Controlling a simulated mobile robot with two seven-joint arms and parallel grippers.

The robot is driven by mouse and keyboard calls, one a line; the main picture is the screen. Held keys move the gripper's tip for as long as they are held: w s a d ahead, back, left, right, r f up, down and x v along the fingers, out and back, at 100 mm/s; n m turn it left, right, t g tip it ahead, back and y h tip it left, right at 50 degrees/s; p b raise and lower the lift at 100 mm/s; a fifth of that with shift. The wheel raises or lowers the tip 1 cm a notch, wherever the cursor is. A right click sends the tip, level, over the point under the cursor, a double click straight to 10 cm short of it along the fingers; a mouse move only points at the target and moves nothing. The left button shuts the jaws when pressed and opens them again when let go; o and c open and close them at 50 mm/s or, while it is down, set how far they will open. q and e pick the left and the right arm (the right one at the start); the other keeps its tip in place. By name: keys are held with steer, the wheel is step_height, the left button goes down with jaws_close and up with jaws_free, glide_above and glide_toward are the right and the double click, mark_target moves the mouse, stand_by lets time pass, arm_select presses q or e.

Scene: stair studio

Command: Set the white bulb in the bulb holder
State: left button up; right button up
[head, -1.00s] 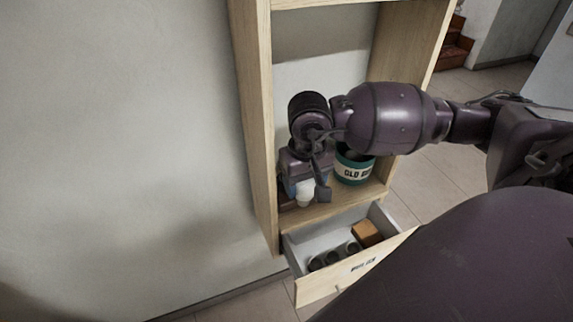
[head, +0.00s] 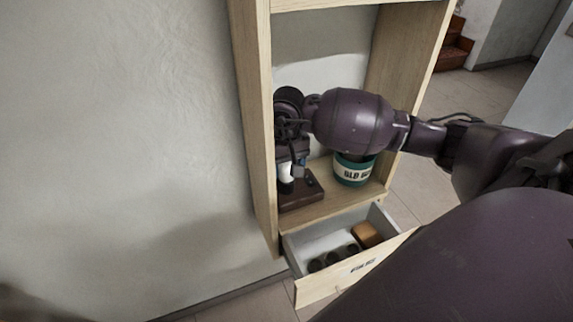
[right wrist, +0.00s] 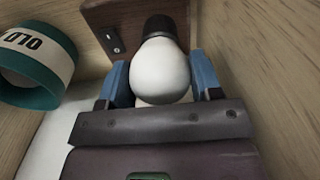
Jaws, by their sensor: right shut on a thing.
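The white bulb (right wrist: 160,72) is between the blue fingers of my right gripper (right wrist: 163,80), which is shut on it. In the head view, a small part of the bulb (head: 285,171) shows below the wrist. The bulb holder (head: 305,192) is a dark brown base on the cabinet shelf. In the right wrist view, its black socket (right wrist: 162,27) lines up with the bulb's far end, and the two look touching. I cannot tell how far the bulb's end sits inside the socket. My left gripper is out of view.
A green pot with a white label (head: 353,170) stands on the shelf, right of the holder. The cabinet's left side panel (head: 260,130) is close to my gripper. Below, an open drawer (head: 325,288) holds dark round things and an orange-brown block (head: 367,235).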

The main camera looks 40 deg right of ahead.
steer(key=shift+f, duration=0.15)
steer(key=o, duration=0.6)
steer(key=shift+o, duration=0.2)
step_height(320, 180, up, 12)
steer(key=shift+r, duration=0.2)
stand_by(0.7)
